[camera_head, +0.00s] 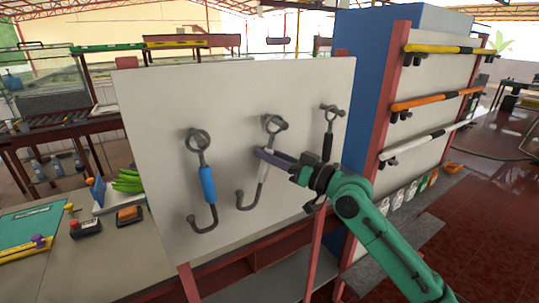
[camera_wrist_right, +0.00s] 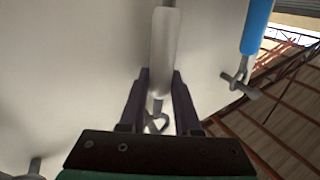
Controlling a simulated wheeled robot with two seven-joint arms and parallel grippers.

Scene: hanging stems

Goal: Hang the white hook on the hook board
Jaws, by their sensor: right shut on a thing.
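The hook board (camera_head: 230,75) is a pale upright panel. The white hook (camera_head: 264,172) is at its middle, upright, with a grey ring at the top and a grey curved end below. The ring overlaps a peg (camera_head: 282,125) in the head view; I cannot tell whether the peg passes through it. My right gripper (camera_head: 262,154) reaches in from the right and is shut on the white hook near the top of its handle. In the right wrist view the white handle (camera_wrist_right: 165,60) runs up from between the fingers (camera_wrist_right: 160,85). My left gripper is not in view.
A blue-handled hook (camera_head: 207,184) hangs on the board to the left and a black-handled hook (camera_head: 327,147) to the right. A rack (camera_head: 398,60) with yellow, orange and white bars stands to the right. A workbench with small items lies at lower left.

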